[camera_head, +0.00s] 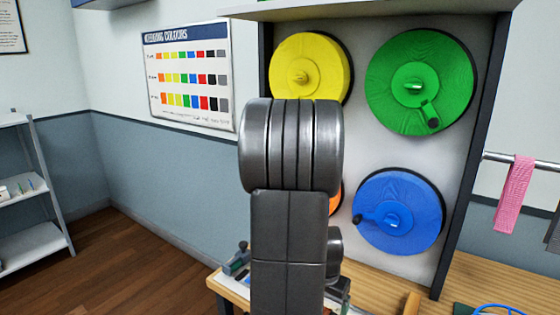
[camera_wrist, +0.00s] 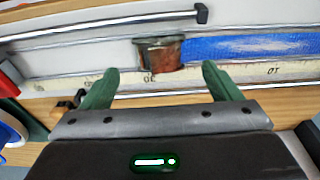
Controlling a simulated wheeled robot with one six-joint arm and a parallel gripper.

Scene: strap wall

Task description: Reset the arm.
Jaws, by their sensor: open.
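My gripper (camera_wrist: 160,68) shows in the wrist view as two green fingers spread wide apart, with nothing visibly held between them. Just beyond the fingertips is a small brown-red piece (camera_wrist: 161,56), and right of it a blue textured strip (camera_wrist: 245,48) lies along a pale marked scale. I cannot tell whether the fingers touch anything. In the head view my grey arm stands upright in the middle and the gripper itself cannot be made out there.
A wall panel behind my arm carries a yellow reel (camera_head: 311,55), a green reel (camera_head: 445,70), a blue reel (camera_head: 410,185) and a mostly hidden orange reel (camera_head: 335,197). A wooden bench (camera_head: 485,275) lies below. A pink strap (camera_head: 513,195) hangs right; shelves (camera_head: 35,240) stand left.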

